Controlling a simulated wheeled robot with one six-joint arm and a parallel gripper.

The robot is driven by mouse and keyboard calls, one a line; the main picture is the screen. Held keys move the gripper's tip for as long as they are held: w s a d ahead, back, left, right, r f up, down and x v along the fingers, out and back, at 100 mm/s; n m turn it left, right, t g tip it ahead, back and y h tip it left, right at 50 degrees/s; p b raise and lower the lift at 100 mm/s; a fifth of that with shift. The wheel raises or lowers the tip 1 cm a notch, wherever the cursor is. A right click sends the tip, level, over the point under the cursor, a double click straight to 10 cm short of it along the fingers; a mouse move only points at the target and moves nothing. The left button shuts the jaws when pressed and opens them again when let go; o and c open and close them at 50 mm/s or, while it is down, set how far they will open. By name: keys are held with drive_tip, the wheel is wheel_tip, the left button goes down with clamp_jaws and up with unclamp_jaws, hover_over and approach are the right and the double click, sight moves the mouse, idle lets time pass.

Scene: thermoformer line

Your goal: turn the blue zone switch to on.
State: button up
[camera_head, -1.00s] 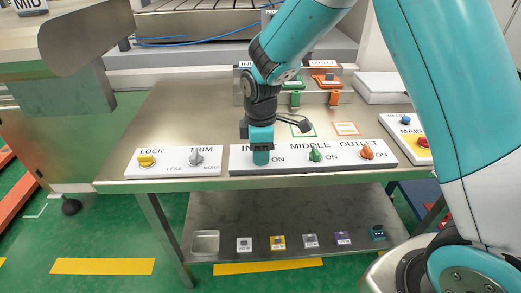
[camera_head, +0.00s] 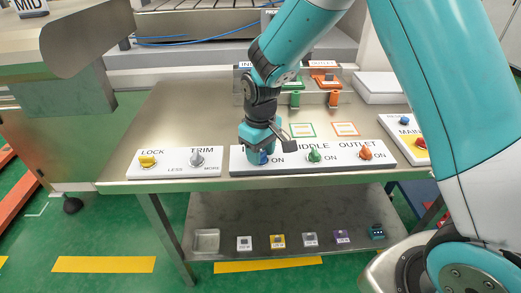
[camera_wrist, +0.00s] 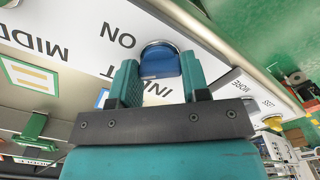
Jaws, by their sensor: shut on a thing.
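The blue zone switch (camera_head: 263,159) is a blue knob at the left end of the white three-knob panel (camera_head: 337,167), in the head view. The word ON is printed to its right. My gripper (camera_head: 259,150) is over it from above and hides part of it and of the INLET label.
The green knob (camera_head: 314,155) and the orange knob (camera_head: 365,153) stand to the right on the same panel. The LOCK and TRIM panel (camera_head: 174,163) is at left, and the MAIN panel at far right. Bare metal table (camera_head: 190,115) lies behind.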

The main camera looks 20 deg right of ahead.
drive_tip(key=m, duration=0.4)
drive_tip(key=shift+m+p, duration=0.3)
drive_tip(key=shift+m, duration=1.9)
drive_tip(key=o, duration=0.9)
drive_tip(key=shift+r, duration=0.1)
wheel_tip(320, 180, up, 17)
drive_tip(key=shift+r+b, duration=0.15)
drive_tip(key=shift+b, duration=0.75)
